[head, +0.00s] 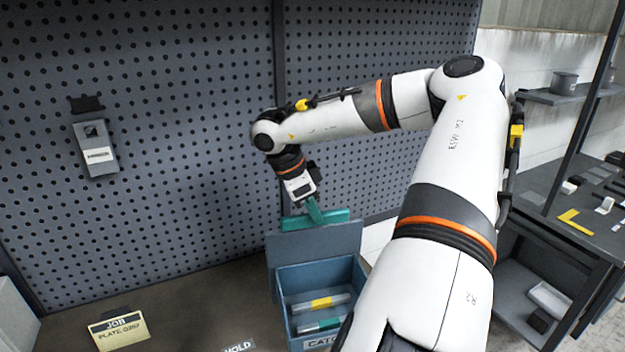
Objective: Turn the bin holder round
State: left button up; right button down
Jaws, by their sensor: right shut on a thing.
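A blue bin (362,285) stands open at the foot of the pegboard, with a label on its front that is partly cut off. A grey-blue panel (290,246) rises at its back. A teal piece (337,217), with a flat bar and an upright part, is above this panel. My right gripper (311,203) points down and is shut on the upright part of the teal piece. I cannot tell whether the teal piece is joined to the panel. My right arm hides the bin's right front. My left gripper is out of view.
Banded rods (322,304) lie in the bin. A yellow job card (119,332) and a hold label (239,346) are on the bench. A grey labelled device (96,148) hangs on the pegboard (190,100). A side bench (590,235) with small parts stands right.

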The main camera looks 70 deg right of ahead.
jog(key=shift+n+h, duration=0.3)
jog(key=shift+n, duration=0.4)
jog(key=shift+n+t+b, duration=0.3)
jog(key=shift+n+b, duration=0.15)
jog(key=shift+n, duration=0.15)
jog(key=c, duration=1.4)
grip_release()
jog(key=shift+o, duration=0.2)
jog(key=b+v, duration=0.2)
jog(key=v, duration=1)
jog(key=shift+a, duration=0.15)
